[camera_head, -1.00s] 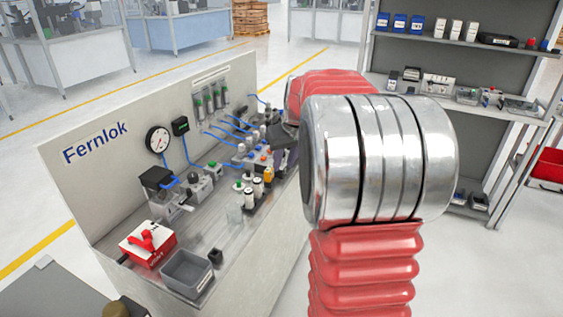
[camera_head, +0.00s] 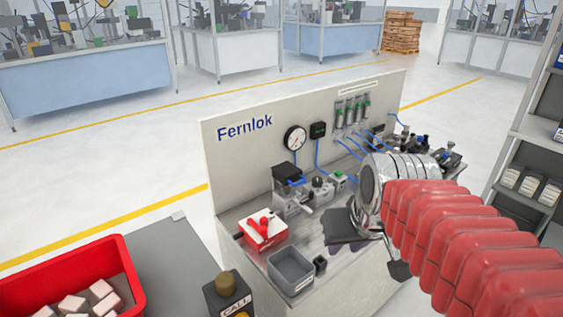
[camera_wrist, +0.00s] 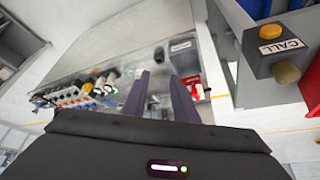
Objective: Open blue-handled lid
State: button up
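The blue-handled lid (camera_head: 289,173) is a dark top on a small clear-and-grey unit in the head view. It stands on the bench near the panel, left of my arm. It looks shut, with the blue handle (camera_head: 297,182) at its front. I cannot make it out surely in the wrist view. My gripper (camera_wrist: 160,76) shows two dark fingers apart with nothing held between them, pointing toward the bench. In the head view its dark body hangs above the bench, right of the lid, and its fingertips cannot be made out.
A red-and-white box (camera_head: 264,233) and a grey bin (camera_head: 290,268) stand in front of the lid unit. A gauge (camera_head: 294,138) and blue hoses are on the panel behind. A call-button box (camera_head: 228,296) and a red crate (camera_head: 129,268) are at the lower left.

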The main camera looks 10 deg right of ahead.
jog(key=s+a+f, duration=0.3)
jog(key=s+a, duration=0.1)
jog(key=s, duration=0.3)
jog(key=shift+a+n, duration=0.25)
jog(key=shift+n, duration=0.05)
jog(key=shift+s, duration=0.15)
